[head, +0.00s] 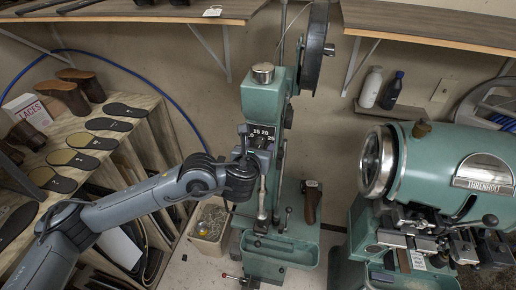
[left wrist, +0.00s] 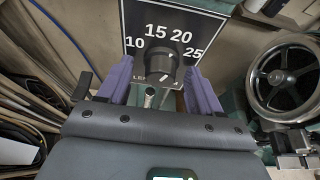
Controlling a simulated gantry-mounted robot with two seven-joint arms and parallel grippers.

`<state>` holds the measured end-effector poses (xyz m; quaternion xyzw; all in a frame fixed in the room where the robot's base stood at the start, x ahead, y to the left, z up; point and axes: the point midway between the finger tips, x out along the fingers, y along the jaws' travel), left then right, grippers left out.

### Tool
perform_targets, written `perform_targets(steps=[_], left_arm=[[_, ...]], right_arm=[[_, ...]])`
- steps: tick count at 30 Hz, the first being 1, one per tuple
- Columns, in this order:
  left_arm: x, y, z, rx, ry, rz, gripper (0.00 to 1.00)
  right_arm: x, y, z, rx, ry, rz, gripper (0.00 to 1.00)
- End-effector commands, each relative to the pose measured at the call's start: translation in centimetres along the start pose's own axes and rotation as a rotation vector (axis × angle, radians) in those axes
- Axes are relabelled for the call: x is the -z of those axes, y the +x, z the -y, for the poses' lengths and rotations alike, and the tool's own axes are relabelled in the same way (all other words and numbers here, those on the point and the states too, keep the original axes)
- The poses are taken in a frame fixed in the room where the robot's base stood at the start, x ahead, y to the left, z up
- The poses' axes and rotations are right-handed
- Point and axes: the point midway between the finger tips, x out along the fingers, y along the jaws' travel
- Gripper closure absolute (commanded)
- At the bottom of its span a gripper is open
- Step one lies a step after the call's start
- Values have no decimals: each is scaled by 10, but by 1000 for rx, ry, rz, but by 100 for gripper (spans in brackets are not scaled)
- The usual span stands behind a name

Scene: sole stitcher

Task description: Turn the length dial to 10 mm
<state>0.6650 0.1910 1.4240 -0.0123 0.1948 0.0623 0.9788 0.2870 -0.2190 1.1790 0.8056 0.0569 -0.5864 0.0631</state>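The length dial is a dark round knob (left wrist: 160,62) on a black plate (left wrist: 192,24) marked 10, 15, 20 and 25 in the left wrist view. A small light mark shows on the knob, but I cannot tell which number it points to. In the head view the black plate (head: 262,131) is on the green stitcher (head: 265,97). My left gripper (head: 252,153) is in front of the plate. In the left wrist view the purple fingers of the gripper (left wrist: 159,76) are apart, one on each side of the knob, with gaps visible. My right gripper is not in view.
A bench with dark soles (head: 95,142) and brown shoe forms stands at the left. A larger green machine (head: 440,170) stands at the right. A handwheel (left wrist: 285,78) is right of the dial in the left wrist view. A box (head: 208,226) sits below my left arm.

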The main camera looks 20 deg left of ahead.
Motion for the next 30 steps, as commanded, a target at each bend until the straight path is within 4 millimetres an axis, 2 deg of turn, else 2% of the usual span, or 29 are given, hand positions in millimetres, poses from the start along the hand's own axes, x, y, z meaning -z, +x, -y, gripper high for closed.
perform_targets(steps=[1,10,20,30], left_arm=[[0,0,0,0,0,0,44],[0,0,0,0,0,0,88],[2,0,0,19,-48,0,88],[4,2,-2,108,-262,1,88]], right_arm=[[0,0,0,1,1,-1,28],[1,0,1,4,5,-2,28],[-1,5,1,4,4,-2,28],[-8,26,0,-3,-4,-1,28]])
